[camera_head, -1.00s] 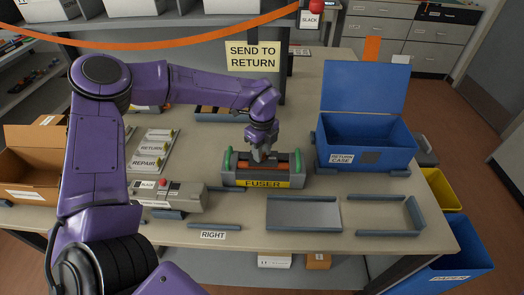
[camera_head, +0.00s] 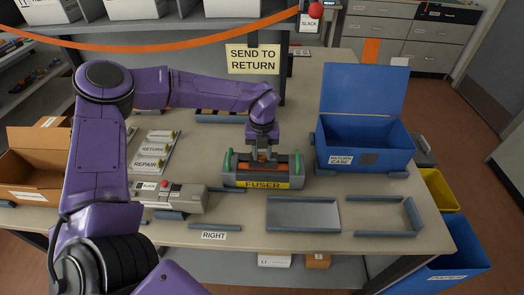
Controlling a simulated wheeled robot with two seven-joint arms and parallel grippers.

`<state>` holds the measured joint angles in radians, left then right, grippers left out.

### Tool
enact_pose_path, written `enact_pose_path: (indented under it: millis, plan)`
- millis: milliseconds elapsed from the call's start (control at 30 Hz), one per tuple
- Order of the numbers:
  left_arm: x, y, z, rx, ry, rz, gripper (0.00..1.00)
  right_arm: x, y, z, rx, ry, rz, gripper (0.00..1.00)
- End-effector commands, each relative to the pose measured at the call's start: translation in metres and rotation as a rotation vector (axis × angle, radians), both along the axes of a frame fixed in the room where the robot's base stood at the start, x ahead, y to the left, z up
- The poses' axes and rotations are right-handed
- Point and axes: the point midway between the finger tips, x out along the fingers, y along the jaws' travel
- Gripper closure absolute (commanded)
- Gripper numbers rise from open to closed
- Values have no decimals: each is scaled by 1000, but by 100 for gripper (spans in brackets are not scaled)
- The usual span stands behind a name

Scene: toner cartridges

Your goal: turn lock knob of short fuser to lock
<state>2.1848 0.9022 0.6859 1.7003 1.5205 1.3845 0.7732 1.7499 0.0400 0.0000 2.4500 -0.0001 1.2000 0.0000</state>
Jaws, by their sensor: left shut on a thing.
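The fuser (camera_head: 264,184) is a grey unit with a yellow "FUSER" label, an orange-brown strip on top and a green handle at each end. It lies on the table in the middle of the view. My left gripper (camera_head: 264,158) points down at the back middle of the fuser, shut on a small part there. That part is mostly hidden between the fingers; I cannot make out the lock knob or which way it is turned. My right gripper is not in view.
An open blue return case (camera_head: 365,140) stands right of the fuser. A grey tray (camera_head: 304,213) and a U-shaped rail frame (camera_head: 385,215) lie in front right. A grey device with a red button (camera_head: 166,196) and a "REPAIR" board (camera_head: 150,156) lie left. A "SEND TO RETURN" sign (camera_head: 253,58) stands behind.

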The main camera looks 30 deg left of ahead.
Motion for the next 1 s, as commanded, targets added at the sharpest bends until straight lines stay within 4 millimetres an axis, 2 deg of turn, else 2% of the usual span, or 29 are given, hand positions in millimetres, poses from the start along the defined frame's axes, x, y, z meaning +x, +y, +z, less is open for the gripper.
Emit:
enact_pose_path:
  millis: [233,700,733,800,1000]
  plan:
    - [1,0,1,-1,-3,-60,99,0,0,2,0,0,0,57]
    - [1,0,1,-1,-3,-71,99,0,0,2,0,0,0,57]
    - [1,0,1,-1,-3,-71,62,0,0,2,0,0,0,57]
    - [1,0,1,0,-2,-71,43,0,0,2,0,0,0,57]
    - [0,0,0,0,-1,-70,43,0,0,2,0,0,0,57]
